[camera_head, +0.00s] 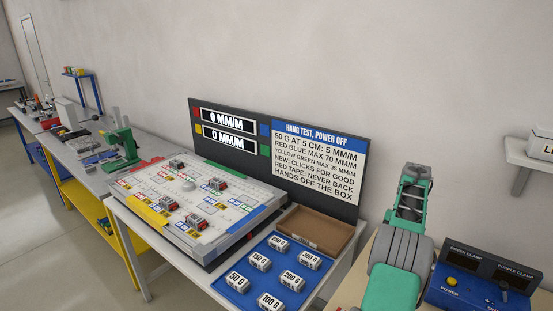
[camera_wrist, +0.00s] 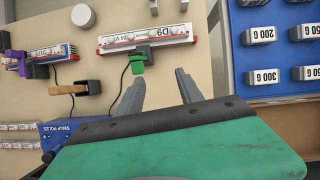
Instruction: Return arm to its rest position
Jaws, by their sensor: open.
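In the wrist view my gripper (camera_wrist: 159,75) is open, with its two grey fingers spread apart and nothing between them. It hangs over a tan work surface (camera_wrist: 100,97). In the head view my green and grey arm (camera_head: 400,250) is at the lower right, raised near the tan bench; I cannot make out the fingers there.
A blue tray (camera_head: 235,295) of weights and an empty brown tray (camera_head: 320,232) lie left of my arm. A blue control box (camera_head: 470,290) stands close on its right. A dark sign board (camera_head: 280,165) stands behind. In the wrist view a purple clamp (camera_wrist: 14,58) is at left.

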